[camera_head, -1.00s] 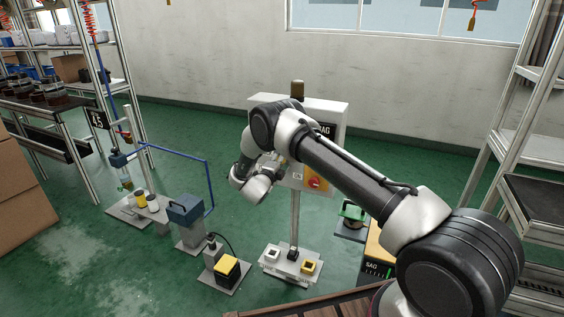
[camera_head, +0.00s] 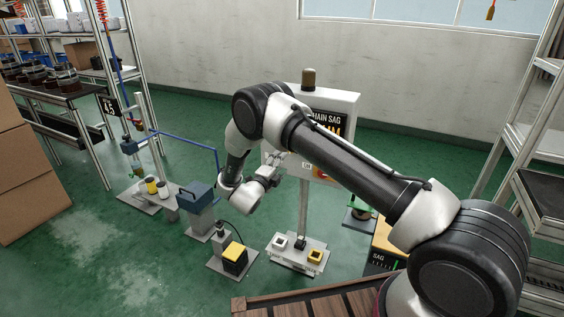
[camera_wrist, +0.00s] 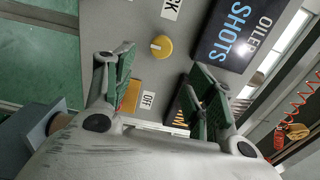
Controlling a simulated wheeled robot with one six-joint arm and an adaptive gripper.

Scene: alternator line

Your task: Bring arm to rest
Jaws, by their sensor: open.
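My gripper (camera_wrist: 160,95) is open in the wrist view, its two green-padded fingers apart with nothing between them. Behind the fingers is a grey control panel (camera_wrist: 100,18) with a yellow knob (camera_wrist: 161,47) and an "OFF" label. I cannot tell how far the fingers are from the panel. In the head view my arm is bent, with the elbow high and the wrist hanging low; my gripper (camera_head: 272,172) points right, in front of the control panel (camera_head: 347,103). The fingers are small there.
A blue-handled device (camera_head: 199,197), a yellow-topped box (camera_head: 235,258) and a white pedestal with buttons (camera_head: 298,251) stand below the arm. Metal shelving (camera_head: 528,150) is at the right, cardboard boxes (camera_head: 28,190) at the left. The green floor between is partly clear.

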